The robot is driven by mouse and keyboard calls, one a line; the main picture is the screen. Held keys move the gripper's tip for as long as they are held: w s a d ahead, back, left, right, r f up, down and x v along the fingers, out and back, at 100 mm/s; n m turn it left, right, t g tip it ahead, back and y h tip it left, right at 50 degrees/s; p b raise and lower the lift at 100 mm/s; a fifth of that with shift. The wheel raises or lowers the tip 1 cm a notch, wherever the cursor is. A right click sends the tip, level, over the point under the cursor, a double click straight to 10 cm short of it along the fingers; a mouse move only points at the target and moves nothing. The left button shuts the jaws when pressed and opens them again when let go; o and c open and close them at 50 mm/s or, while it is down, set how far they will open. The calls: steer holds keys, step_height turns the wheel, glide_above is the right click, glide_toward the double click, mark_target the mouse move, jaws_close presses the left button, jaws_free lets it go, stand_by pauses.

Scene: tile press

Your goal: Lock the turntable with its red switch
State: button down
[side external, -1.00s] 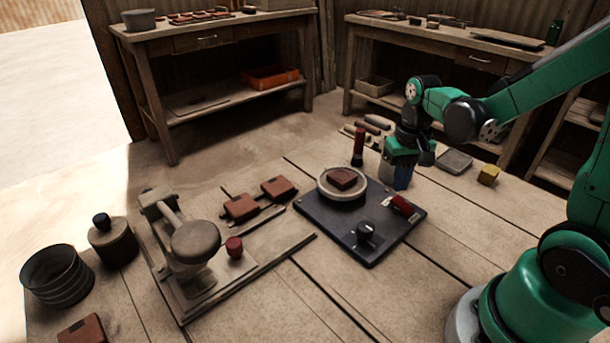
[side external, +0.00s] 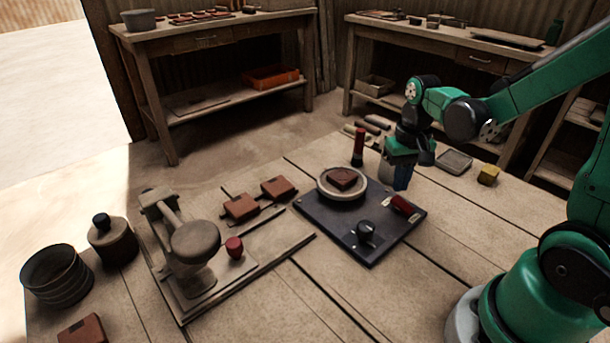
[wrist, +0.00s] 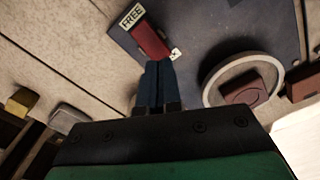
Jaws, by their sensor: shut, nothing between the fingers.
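The turntable (side external: 323,194) is a pale round plate on a dark base board (side external: 341,231), with a red-brown tile (side external: 342,178) on it. The red switch (side external: 403,205) is on the board's right side. In the wrist view the red switch (wrist: 151,38) lies just beyond my fingertips, between a FREE label (wrist: 132,16) and a smaller label (wrist: 175,54). My gripper (side external: 402,184) is shut and empty, pointing down beside the switch's far end. In the wrist view its closed fingertips (wrist: 158,66) appear close to the switch; I cannot tell whether they touch.
A black knob (side external: 366,230) stands on the board's front part. A dark red upright handle (side external: 358,146) stands behind the turntable. A yellow block (side external: 488,175) and a shallow tray (side external: 455,161) lie to the right. A tile press (side external: 190,245) stands at left.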

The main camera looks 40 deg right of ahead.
mark_target(397, 198)
steer(key=shift+f, duration=1.3)
stand_by(1.0)
steer(key=shift+r, duration=3.55)
steer(key=a+r+n+t, duration=0.4)
steer(key=a+n+t, duration=0.2)
steer(key=a, duration=0.5)
steer(key=shift+w+t, duration=0.15)
steer(key=shift+t, duration=0.35)
